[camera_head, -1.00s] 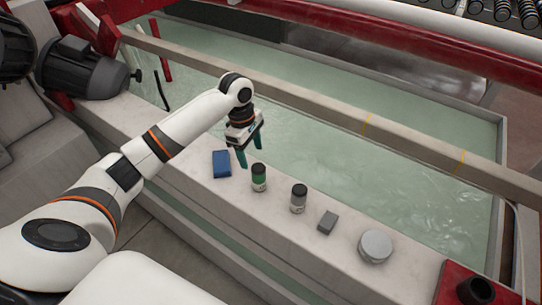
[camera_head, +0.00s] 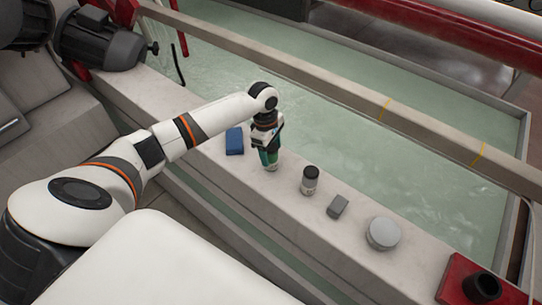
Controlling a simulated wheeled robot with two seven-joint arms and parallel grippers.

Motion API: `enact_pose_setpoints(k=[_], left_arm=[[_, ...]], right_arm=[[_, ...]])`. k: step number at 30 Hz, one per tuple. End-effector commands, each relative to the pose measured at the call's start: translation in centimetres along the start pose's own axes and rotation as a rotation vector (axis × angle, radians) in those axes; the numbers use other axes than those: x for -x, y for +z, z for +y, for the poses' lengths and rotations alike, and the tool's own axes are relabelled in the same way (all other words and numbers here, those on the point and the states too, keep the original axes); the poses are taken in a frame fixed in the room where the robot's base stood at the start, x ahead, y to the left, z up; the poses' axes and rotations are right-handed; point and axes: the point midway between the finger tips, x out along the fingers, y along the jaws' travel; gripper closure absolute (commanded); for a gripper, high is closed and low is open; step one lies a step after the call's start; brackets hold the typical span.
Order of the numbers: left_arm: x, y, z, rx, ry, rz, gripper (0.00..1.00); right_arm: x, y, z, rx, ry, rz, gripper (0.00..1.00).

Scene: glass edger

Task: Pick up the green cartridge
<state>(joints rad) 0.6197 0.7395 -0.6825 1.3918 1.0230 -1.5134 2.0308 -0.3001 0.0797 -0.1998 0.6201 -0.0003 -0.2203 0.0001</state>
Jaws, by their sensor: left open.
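The green cartridge (camera_head: 271,167) stands upright on the pale stone ledge (camera_head: 405,212); its upper part is mostly hidden by my gripper. My left gripper (camera_head: 269,158) is directly above and around it, pointing down, with its dark green fingers at the cartridge's sides. It is open. I cannot tell whether the fingers touch the cartridge. My right gripper is not in view.
A blue block (camera_head: 234,141) lies just left of the cartridge. To the right are a grey cartridge with a dark cap (camera_head: 310,181), a small grey block (camera_head: 338,206) and a round silver disc (camera_head: 383,233). The water basin (camera_head: 340,130) lies behind the ledge.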

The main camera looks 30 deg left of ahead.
Motion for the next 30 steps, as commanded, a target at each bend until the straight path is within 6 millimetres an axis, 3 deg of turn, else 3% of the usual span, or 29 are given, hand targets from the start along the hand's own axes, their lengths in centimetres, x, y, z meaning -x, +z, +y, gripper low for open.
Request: enact_pose_setpoints(k=[3, 10, 20, 26, 30], left_arm=[[-1.0, 0.1, 0.0, 0.0, -0.001, -0.001, 0.35], [-1.1, 0.1, 0.0, 0.0, -0.001, -0.001, 0.35], [-1.0, 0.1, 0.0, 0.0, -0.001, -0.001, 0.87], [-0.9, 0.1, 0.0, 0.0, -0.002, -0.001, 0.87], [0.2, -0.1, -0.1, -0.001, -0.003, 0.0, 0.87]], right_arm=[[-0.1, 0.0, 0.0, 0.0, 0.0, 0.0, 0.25], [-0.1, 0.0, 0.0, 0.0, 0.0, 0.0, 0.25], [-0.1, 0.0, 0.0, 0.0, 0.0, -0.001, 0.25], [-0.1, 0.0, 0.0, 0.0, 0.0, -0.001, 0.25], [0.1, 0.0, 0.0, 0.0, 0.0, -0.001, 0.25]])
